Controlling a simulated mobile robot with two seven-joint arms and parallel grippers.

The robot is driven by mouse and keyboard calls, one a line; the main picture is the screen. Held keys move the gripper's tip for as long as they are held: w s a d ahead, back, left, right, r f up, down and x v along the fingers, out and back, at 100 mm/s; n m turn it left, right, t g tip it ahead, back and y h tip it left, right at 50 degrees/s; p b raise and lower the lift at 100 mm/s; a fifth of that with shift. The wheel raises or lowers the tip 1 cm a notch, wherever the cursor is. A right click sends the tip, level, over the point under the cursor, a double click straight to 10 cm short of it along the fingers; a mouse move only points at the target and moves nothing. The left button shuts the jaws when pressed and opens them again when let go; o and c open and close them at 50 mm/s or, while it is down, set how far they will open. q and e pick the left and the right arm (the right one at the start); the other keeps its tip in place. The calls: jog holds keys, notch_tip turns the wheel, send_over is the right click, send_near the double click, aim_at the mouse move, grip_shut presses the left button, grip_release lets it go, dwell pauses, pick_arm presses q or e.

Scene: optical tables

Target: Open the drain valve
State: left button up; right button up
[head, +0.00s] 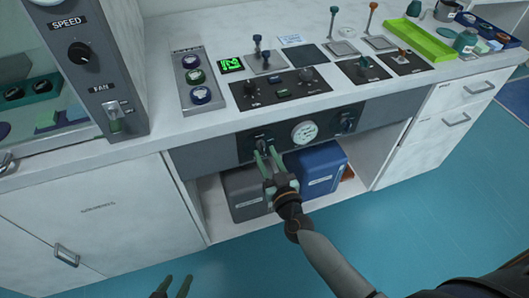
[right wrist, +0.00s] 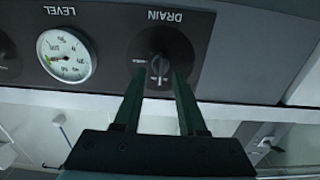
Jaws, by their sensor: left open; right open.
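The drain valve is a small dark knob (right wrist: 159,65) on a round black plate marked DRAIN, upside down in the right wrist view. In the head view its plate (head: 261,136) is at the left of the dark panel on the bench front. My right gripper (right wrist: 158,80) is open, its two fingertips on either side of the knob, just short of it or around it; I cannot tell whether they touch. In the head view the right gripper (head: 265,158) partly covers the valve. My left gripper (head: 172,284) is open and empty at the bottom edge, away from the panel.
A round LEVEL gauge (head: 304,132) sits beside the valve, with another knob (head: 347,122) further right. A grey bin (head: 245,195) and a blue bin (head: 320,170) stand in the open bay below. Switches and knobs cover the benchtop. The blue floor in front is clear.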

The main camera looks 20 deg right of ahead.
jog(key=shift+w, duration=0.95)
grip_shut()
